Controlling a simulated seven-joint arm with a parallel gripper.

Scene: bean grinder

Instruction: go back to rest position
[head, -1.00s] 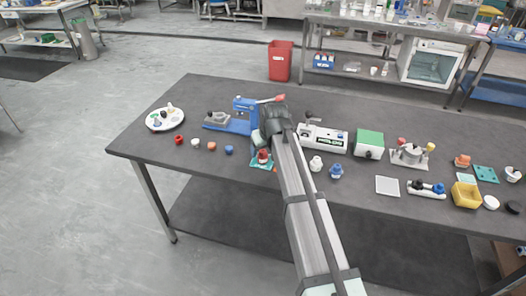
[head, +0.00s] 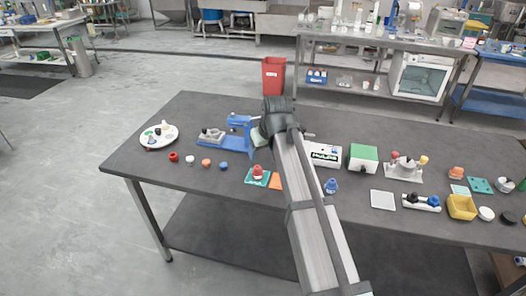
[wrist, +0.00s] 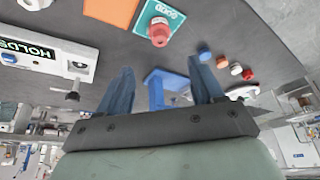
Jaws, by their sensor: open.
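My arm reaches over the table, and its dark wrist (head: 278,118) is in front of the right side of the blue lever device (head: 236,143). My gripper is mostly hidden behind it in the head view. In the wrist view, my gripper (wrist: 160,68) has its two blue-grey fingers spread wide with nothing held between them. The blue device (wrist: 160,90) shows beyond the gap, apart from the fingers. A teal "GOOD" pad (wrist: 170,12) with a red-topped piece (wrist: 159,32) and an orange pad (wrist: 112,10) lie on the table.
The white "HOLDS" box (head: 323,153), green-topped box (head: 363,157) and blue jar (head: 331,186) stand right of my arm. Small caps (head: 206,163) and a round white palette (head: 159,135) lie left. A red bin (head: 273,75) stands beyond the table.

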